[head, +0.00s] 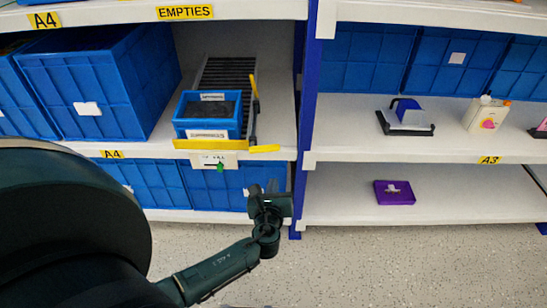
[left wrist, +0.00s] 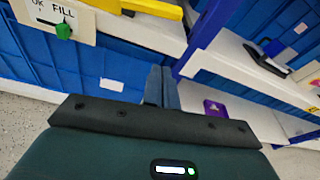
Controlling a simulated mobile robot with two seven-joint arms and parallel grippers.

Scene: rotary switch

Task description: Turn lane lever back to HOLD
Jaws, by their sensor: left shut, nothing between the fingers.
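A pale plate (head: 205,160) with a green knob (head: 219,167) is on the front edge of the left middle shelf. In the left wrist view the plate (left wrist: 84,14) reads FILL, and the green knob (left wrist: 64,31) sits below that word; HOLD is not readable. A dark bar with a yellow handle (head: 265,149) stands right of the plate, beside the roller lane (head: 226,75). My left gripper (head: 264,188) is shut and empty, below and right of the knob, apart from it. Its closed fingers (left wrist: 162,85) show in the left wrist view. My right gripper is not in view.
A small blue bin (head: 207,112) sits at the lane's front behind a yellow strip. Large blue crates (head: 105,75) stand left and below. A blue post (head: 306,110) divides the shelves. A purple box (head: 394,192) lies on the right lower shelf. The floor in front is clear.

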